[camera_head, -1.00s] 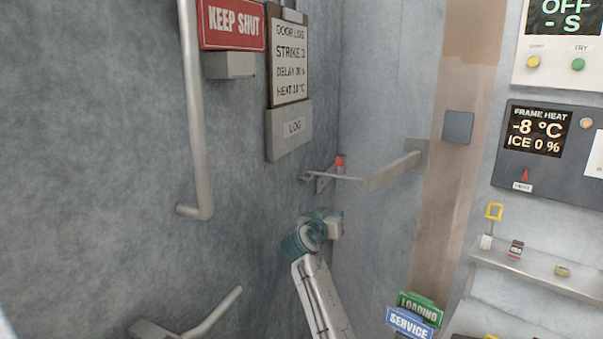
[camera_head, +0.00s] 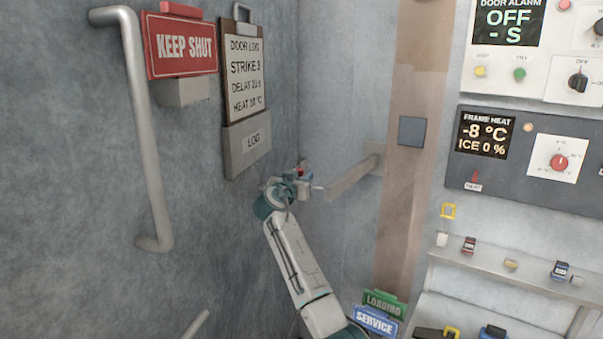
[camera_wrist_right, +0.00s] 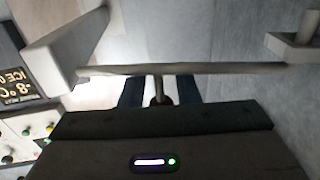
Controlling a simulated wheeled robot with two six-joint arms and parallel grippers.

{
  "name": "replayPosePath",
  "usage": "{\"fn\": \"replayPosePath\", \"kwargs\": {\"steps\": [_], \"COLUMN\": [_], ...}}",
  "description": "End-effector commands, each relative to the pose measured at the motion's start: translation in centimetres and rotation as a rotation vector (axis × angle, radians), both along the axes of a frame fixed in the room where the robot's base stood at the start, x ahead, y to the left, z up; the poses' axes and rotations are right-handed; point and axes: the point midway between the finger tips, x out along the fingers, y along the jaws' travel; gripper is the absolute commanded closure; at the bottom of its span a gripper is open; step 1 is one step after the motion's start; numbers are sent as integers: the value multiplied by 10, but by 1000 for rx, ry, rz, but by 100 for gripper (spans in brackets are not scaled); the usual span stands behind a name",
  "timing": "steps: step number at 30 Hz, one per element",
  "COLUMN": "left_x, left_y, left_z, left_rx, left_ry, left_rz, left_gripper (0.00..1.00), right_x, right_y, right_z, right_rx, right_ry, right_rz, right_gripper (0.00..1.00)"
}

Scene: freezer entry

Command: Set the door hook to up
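The door hook is a thin grey metal bar (camera_wrist_right: 215,69) with a short stem and a red knob (camera_wrist_right: 160,101). In the right wrist view it lies across the picture, near a block on the left and a bracket on the right. In the head view the red knob (camera_head: 301,173) shows only as a small patch by the gripper. My right gripper (camera_head: 303,184) is at the hook; its blue fingers (camera_wrist_right: 160,97) stand on either side of the knob. Whether they press on it I cannot tell. My left gripper is out of view.
A grey arm (camera_head: 350,175) juts from the frame to the right of my gripper. A long handle (camera_head: 143,130), a KEEP SHUT sign (camera_head: 181,46) and a log holder (camera_head: 248,143) are on the left wall. A shelf (camera_head: 500,262) and control panels (camera_head: 540,160) are on the right.

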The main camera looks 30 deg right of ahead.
Motion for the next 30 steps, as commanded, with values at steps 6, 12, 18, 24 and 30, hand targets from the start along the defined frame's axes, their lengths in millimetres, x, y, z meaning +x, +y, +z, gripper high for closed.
{"fn": "replayPosePath", "kwargs": {"steps": [6,12,18,24,30], "left_x": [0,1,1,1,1], "left_y": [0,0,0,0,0], "left_z": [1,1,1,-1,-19], "left_rx": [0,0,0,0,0], "left_ry": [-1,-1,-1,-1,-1], "left_rz": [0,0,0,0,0], "left_gripper": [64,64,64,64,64], "right_x": [2,2,2,2,1], "right_y": [-3,-3,-3,-3,-4], "right_z": [0,0,0,0,1], "right_rx": [1,1,1,4,38], "right_ry": [-2,-1,-1,-7,-48], "right_rz": [1,1,1,1,0], "right_gripper": [71,87,100,100,100]}}
